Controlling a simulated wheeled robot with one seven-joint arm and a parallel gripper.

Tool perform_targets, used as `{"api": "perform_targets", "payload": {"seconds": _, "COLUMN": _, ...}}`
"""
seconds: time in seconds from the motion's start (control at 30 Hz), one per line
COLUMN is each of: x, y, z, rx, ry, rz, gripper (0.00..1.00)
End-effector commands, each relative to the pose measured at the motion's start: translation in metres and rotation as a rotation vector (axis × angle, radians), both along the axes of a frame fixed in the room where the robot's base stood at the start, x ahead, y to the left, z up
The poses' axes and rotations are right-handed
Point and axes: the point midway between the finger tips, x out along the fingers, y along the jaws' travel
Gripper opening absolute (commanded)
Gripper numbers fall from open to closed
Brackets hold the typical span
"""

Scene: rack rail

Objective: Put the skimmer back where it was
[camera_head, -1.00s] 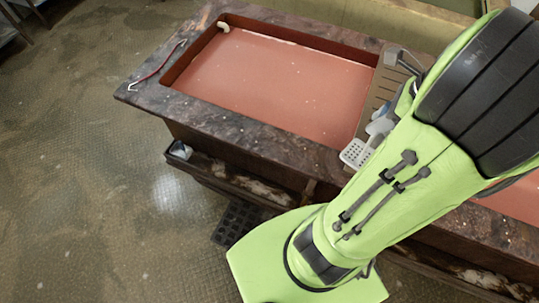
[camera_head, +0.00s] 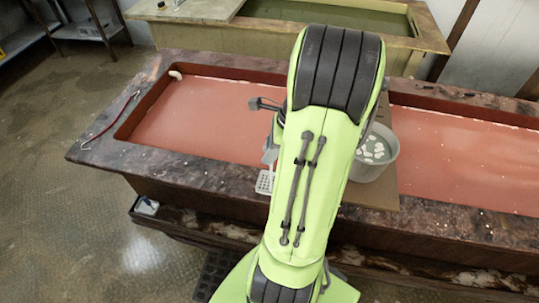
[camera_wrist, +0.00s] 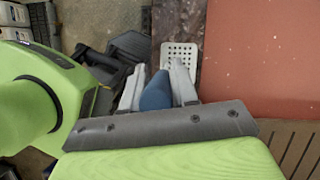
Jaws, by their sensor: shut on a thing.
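The skimmer shows as a pale, square perforated head (camera_head: 265,182) just left of my arm, over or near the front rim of the red vat (camera_head: 190,118). In the wrist view its head (camera_wrist: 181,54) points away from me, above the dark stone rim, and its blue handle (camera_wrist: 156,92) lies between my fingers. My gripper (camera_wrist: 157,84) is shut on that handle. In the head view my arm hides most of the gripper and handle. I cannot tell whether the head touches the rim.
A pale bucket (camera_head: 381,163) with white pieces stands on a board (camera_head: 383,193) across the vat, right of my arm. A red hooked rod (camera_head: 107,122) lies on the left rim. A dark ledge (camera_head: 190,228) runs along the vat's front. Another vat (camera_head: 330,30) stands behind.

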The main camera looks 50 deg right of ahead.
Motion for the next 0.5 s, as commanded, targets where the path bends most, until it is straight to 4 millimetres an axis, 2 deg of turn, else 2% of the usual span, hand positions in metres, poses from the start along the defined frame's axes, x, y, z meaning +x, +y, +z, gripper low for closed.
{"api": "perform_targets", "payload": {"seconds": 0.3, "x": 0.0003, "y": 0.0001, "z": -0.0029, "rx": -0.001, "ry": -0.001, "rz": 0.001, "gripper": 0.0}}
{"api": "perform_targets", "payload": {"seconds": 0.33, "x": 0.0001, "y": 0.0001, "z": -0.003, "rx": -0.001, "ry": -0.001, "rz": 0.001, "gripper": 0.31}}
{"api": "perform_targets", "payload": {"seconds": 0.5, "x": 0.0002, "y": 0.0, "z": -0.0023, "rx": -0.001, "ry": -0.001, "rz": 0.001, "gripper": 0.54}}
